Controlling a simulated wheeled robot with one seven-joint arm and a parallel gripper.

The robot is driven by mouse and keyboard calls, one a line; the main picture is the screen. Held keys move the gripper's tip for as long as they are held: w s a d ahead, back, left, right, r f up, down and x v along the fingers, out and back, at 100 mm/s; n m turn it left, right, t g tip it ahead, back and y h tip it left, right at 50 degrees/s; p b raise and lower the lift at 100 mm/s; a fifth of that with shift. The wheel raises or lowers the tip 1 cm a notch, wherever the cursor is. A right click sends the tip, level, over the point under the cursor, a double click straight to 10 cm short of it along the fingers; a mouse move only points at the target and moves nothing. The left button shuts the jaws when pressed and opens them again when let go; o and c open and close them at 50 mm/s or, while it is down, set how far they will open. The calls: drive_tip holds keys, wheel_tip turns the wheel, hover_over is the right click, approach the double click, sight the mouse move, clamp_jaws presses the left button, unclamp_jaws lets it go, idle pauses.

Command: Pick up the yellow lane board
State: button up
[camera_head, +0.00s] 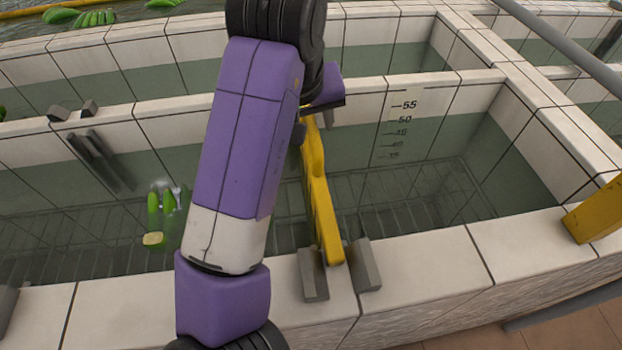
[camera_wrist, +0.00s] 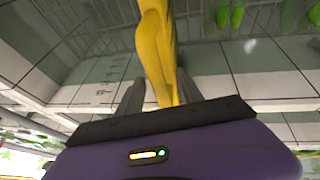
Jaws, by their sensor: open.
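The yellow lane board (camera_head: 323,210) spans a water-filled basin in the head view. Its near end sits between two grey brackets (camera_head: 314,275) on the near wall. Its far end runs up to my gripper (camera_head: 305,128), mostly hidden behind my purple arm. In the wrist view the yellow board (camera_wrist: 154,45) runs down between two grey fingers of my gripper (camera_wrist: 159,93). The jaws are open, with one finger on each side of the board. I cannot tell whether either finger touches it.
Tiled walls (camera_head: 500,255) divide the basins. Another pair of grey brackets (camera_head: 75,111) stands empty on the far wall at left. A second yellow piece (camera_head: 595,212) is at the right edge. A grey rail (camera_head: 570,50) crosses top right.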

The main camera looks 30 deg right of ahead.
drive_tip(key=shift+f, duration=0.2)
idle(0.3)
clamp_jaws()
